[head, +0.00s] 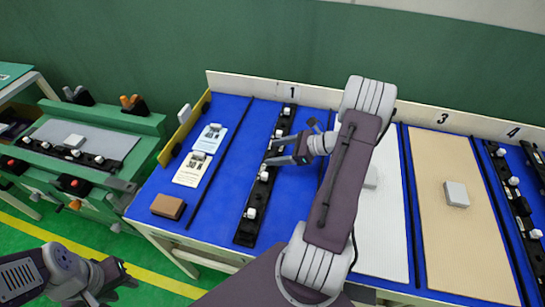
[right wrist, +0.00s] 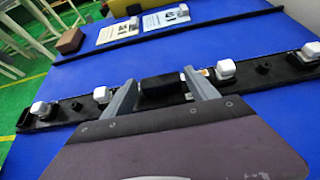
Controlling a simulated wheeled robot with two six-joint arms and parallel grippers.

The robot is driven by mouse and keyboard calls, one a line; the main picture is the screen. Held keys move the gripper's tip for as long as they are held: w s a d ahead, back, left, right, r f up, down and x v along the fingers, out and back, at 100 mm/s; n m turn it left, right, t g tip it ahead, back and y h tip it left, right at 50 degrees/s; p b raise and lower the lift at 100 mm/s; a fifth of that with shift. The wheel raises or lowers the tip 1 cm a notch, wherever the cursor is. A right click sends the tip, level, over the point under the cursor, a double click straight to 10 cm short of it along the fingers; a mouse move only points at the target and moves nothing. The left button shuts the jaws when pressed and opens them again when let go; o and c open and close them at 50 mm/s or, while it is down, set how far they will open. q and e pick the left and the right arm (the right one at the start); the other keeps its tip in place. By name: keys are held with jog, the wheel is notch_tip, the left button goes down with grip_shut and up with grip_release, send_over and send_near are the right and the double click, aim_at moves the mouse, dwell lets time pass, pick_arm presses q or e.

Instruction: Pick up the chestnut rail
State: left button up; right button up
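A long, near-black rail (head: 247,232) with several white clips lies on the blue table top below sign 1; its colour does not clearly read as chestnut. It crosses the right wrist view (right wrist: 72,108), where a black raised block (right wrist: 162,90) sits at its middle. My right gripper (head: 270,152) is over the rail's middle. Its fingers are open, one on either side of the black block, with a visible gap; it also shows in the right wrist view (right wrist: 162,85). My left gripper (head: 118,287) is open and empty at the lower left, away from the table.
A brown block (head: 167,206) and two printed cards (head: 192,170) lie left of the rail, past a thin black strip (head: 215,172). White (head: 385,235) and tan (head: 455,255) panels lie to the right. More dark rails (head: 512,200) lie at the far right. A green bench (head: 60,170) stands left.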

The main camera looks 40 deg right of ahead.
grip_shut()
jog(key=shift+r, duration=0.1)
